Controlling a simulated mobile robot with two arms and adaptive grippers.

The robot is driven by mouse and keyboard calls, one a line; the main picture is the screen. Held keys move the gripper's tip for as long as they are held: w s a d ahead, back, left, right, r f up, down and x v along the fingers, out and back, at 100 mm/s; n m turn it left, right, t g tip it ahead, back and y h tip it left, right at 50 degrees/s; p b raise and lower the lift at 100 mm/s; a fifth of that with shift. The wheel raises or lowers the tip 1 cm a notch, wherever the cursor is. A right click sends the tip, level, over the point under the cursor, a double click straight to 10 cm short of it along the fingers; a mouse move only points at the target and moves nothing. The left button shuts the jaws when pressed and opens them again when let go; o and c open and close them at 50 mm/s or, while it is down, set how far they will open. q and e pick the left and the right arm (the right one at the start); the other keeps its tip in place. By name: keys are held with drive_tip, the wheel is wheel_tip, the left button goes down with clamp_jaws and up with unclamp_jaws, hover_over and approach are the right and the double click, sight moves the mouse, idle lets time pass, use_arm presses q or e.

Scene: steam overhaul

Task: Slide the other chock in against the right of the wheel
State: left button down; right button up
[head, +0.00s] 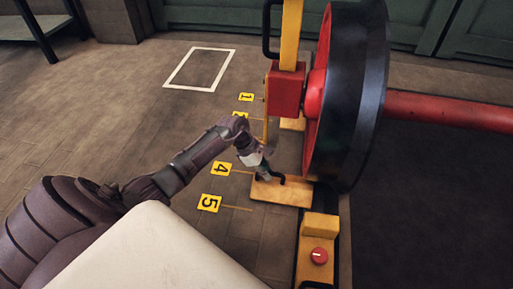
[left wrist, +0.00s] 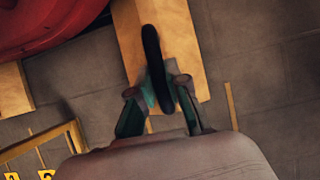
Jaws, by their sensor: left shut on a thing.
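The wheel (head: 350,95) has a dark rim and a red inner face, and stands upright on a red axle. A wooden chock (head: 292,194) with a black handle lies on the floor by the wheel's near lower side; it also shows in the left wrist view (left wrist: 187,45). I cannot tell whether it touches the wheel. My left gripper (head: 266,176) is shut on the black handle (left wrist: 153,60), with one finger on each side. Another wooden piece (head: 292,124) shows farther back, partly hidden behind the red block. My right gripper is out of view.
A yellow post with a red block (head: 285,90) stands left of the wheel. A yellow rail with a red button (head: 318,255) lies nearest me. Yellow floor markers 4 (head: 221,168) and 5 (head: 209,203) lie left of the chock. Floor around the white outline (head: 200,68) is clear.

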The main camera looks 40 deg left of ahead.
sight(289, 180)
use_arm(q)
drive_tip(key=d, duration=0.1)
drive_tip(key=w+d, duration=0.1)
drive_tip(key=d, duration=0.1)
drive_tip(key=w+d, duration=0.1)
drive_tip(key=shift+w+d, duration=0.15)
drive_tip(key=shift+d, duration=0.15)
drive_tip(key=w+b, duration=0.1)
drive_tip(key=f+b, duration=0.1)
drive_tip(key=b, duration=0.1)
drive_tip(key=shift+w+a, duration=0.4)
drive_tip(key=shift+w+a+r+b, duration=0.1)
drive_tip(key=shift+w+a+b, duration=0.15)
drive_tip(key=shift+w+b, duration=0.25)
drive_tip(key=shift+w+a+r+b, duration=0.1)
drive_tip(key=shift+w+a+b, duration=0.15)
drive_tip(key=shift+w+b, duration=0.2)
drive_tip(key=shift+f, duration=0.1)
drive_tip(key=c, duration=1.1)
unclamp_jaws()
drive_tip(key=shift+o, duration=0.5)
drive_tip(key=shift+f, duration=0.1)
drive_tip(key=o, duration=0.6)
